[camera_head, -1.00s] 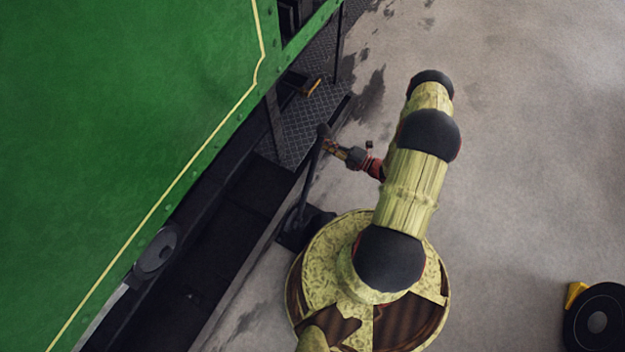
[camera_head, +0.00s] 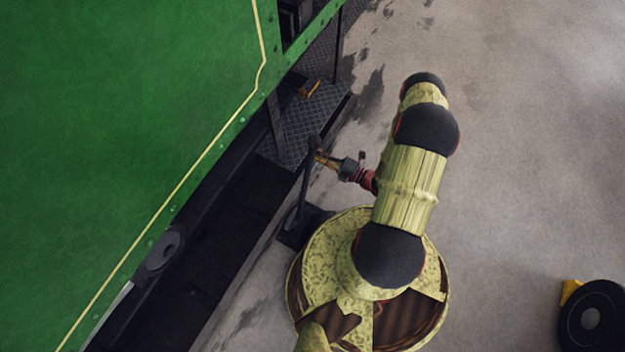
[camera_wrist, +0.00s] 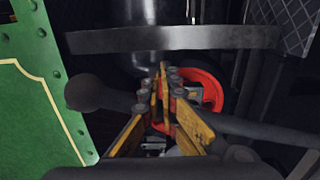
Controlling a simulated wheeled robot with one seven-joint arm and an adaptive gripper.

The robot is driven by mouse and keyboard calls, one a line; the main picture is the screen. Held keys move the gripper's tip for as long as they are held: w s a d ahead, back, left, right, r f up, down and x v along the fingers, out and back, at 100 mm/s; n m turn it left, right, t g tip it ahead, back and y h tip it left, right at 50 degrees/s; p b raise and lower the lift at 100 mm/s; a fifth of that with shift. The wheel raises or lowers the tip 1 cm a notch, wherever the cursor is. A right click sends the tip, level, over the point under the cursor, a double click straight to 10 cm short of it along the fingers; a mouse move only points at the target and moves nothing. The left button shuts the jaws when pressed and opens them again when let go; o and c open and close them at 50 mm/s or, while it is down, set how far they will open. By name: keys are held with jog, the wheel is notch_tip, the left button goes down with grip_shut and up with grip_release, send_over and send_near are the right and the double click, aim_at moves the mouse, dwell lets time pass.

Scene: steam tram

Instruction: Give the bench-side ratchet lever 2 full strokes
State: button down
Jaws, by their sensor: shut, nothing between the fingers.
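The ratchet lever is a dark bar with a round knob (camera_head: 315,142), rising from a dark base (camera_head: 303,228) on the floor beside the green tram. In the wrist view the knob (camera_wrist: 85,92) is at the left and the bar (camera_wrist: 255,130) runs off to the right, passing behind my fingers. My gripper (camera_head: 320,156) is at the lever's upper end, just below the knob. In the wrist view its yellow fingers (camera_wrist: 160,80) are together and empty, lying across the bar. Whether they touch it is unclear.
The green tram side (camera_head: 120,120) fills the left, with a tread-plate step (camera_head: 310,120) at its edge. A red wheel (camera_wrist: 205,90) and a grey curved band (camera_wrist: 175,39) show beyond the fingers. Open grey floor (camera_head: 530,150) lies to the right.

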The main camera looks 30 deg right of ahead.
jog(key=s+a, duration=0.1)
jog(key=a, duration=0.1)
jog(key=s+a+r+p, duration=0.1)
jog(key=a, duration=0.1)
jog(key=s+a+r+p, duration=0.1)
jog(key=a, duration=0.1)
jog(key=shift+s+r, duration=0.1)
jog(key=shift+s, duration=0.1)
jog(key=shift+d, duration=0.1)
jog(key=s+a+r+p, duration=0.1)
jog(key=s+a, duration=0.2)
jog(key=a, duration=0.3)
jog(key=shift+s+a, duration=0.15)
jog(key=shift+s, duration=0.2)
